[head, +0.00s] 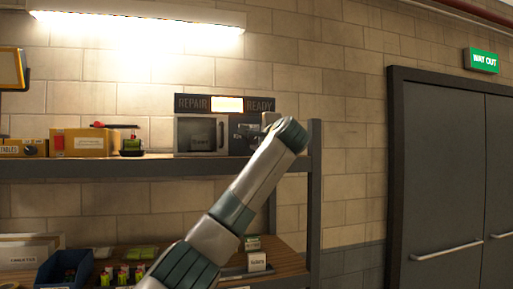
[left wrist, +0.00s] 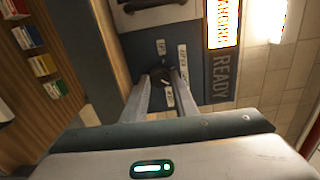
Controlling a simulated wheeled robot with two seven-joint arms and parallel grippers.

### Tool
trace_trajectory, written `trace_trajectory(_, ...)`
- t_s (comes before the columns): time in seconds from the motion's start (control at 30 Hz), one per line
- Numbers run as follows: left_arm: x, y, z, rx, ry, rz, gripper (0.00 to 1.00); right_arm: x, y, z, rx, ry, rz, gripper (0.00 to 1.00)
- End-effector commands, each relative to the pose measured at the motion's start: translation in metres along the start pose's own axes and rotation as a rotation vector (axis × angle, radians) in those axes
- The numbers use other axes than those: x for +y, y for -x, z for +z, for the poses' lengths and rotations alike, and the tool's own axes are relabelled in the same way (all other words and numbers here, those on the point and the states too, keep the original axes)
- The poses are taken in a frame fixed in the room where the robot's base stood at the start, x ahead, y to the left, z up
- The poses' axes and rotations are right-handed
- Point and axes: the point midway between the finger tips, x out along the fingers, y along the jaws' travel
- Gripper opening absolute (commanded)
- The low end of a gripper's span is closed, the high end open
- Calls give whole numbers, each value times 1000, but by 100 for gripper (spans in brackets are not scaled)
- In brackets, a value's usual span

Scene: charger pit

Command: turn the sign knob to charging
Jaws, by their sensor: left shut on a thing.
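In the left wrist view that lit section (left wrist: 224,25) appears to read CHARGING. Below the sign is a dark control panel (head: 241,135) with small white labels. The dark sign knob (left wrist: 160,76) shows in the left wrist view, with labels around it; its exact pointing is hard to make out. My left gripper (left wrist: 162,82) is shut on the knob, one finger on each side. My right gripper is in neither view.
Yellow boxes (head: 85,142) and small tools share the upper shelf (head: 60,169). A blue bin (head: 62,268) and small packs are below. Grey double doors (head: 450,180) are at right.

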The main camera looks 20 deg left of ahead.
Motion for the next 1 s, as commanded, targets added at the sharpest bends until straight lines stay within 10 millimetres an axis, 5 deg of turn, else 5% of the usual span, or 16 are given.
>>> trace_trajectory(0.4, 4, 0, -1, 0, 213, 6, 4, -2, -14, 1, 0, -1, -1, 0)
trace_trajectory(0.87, 4, -1, -1, -1, 232, 7, 4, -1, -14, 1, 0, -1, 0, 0)
trace_trajectory(0.9, 4, -1, -1, -1, 232, 7, 31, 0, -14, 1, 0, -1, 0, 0)
trace_trajectory(1.0, 3, 0, -1, -1, 232, 5, 45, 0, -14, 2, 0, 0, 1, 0)
